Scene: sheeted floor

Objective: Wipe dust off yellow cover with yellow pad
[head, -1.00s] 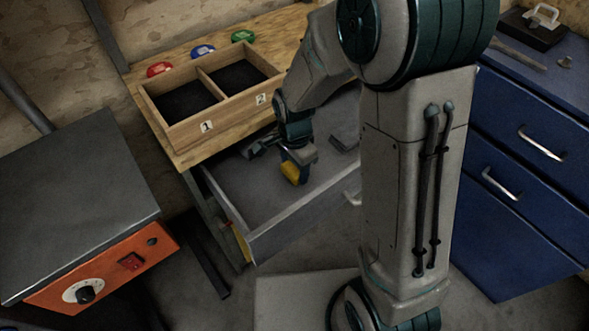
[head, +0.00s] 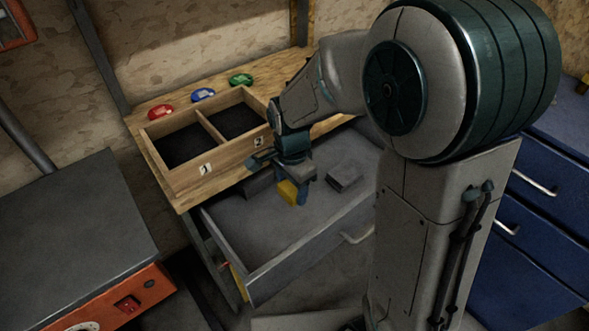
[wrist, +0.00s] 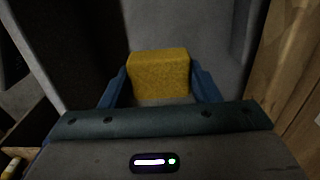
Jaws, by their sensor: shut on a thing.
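The yellow pad (head: 287,192) is held in my gripper (head: 293,183) above the open grey drawer. In the wrist view the pad (wrist: 158,75) sits between the two blue fingers of my gripper (wrist: 158,88), which are shut on its sides. The pad hangs clear of the drawer floor as far as I can tell. I cannot make out the yellow cover or any dust on it for sure. A small yellow patch (head: 238,283) shows below the drawer's left side, mostly hidden.
The drawer (head: 310,252) is pulled out under a wooden bench and holds a dark block (head: 345,178). A two-compartment wooden box (head: 185,182) stands on the bench by red, blue and green things. An orange-fronted machine (head: 125,300) is at left, blue cabinets (head: 535,235) at right.

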